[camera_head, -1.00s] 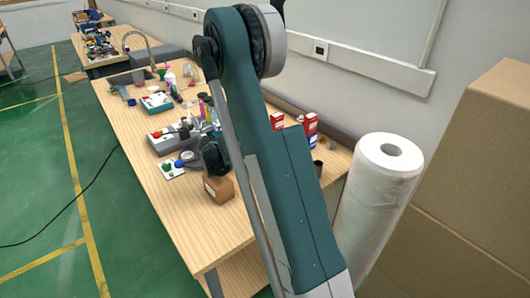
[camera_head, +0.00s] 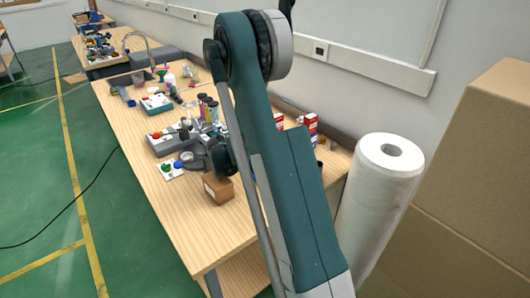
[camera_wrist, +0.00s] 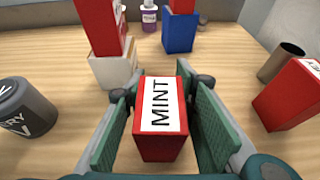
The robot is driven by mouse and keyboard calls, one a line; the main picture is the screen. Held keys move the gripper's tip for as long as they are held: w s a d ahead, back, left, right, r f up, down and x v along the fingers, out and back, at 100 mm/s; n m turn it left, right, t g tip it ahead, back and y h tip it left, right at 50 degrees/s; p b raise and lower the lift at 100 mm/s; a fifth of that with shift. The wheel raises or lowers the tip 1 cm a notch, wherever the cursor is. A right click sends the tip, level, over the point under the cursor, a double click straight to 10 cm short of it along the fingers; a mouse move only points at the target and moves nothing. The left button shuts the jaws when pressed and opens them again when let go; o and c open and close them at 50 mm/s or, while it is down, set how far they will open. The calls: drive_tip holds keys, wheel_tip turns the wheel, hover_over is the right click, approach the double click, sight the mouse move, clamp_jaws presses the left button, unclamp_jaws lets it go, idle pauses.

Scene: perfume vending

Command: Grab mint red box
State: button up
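The mint red box (camera_wrist: 158,146) stands on the wooden table in the wrist view, with a white label reading MINT on its top. My gripper (camera_wrist: 165,108) is open, with one green-padded finger on each side of the box. A gap shows between the box and the right finger; the left finger is closer, and I cannot tell if it touches. In the head view the arm hides the gripper's fingertips and this box.
A red box (camera_wrist: 290,95) stands at right beside a dark cup (camera_wrist: 281,63). A grey-lidded jar (camera_wrist: 24,107) is at left. Ahead are a red box on a white one (camera_wrist: 115,68), a blue box (camera_wrist: 179,31) and a purple bottle (camera_wrist: 149,16). A paper roll (camera_head: 376,200) stands beside the table.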

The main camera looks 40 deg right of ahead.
drive_tip(key=c, duration=0.5)
drive_tip(key=shift+r, duration=0.15)
drive_tip(key=shift+r+p, duration=1.15)
drive_tip(key=shift+r, duration=3.7)
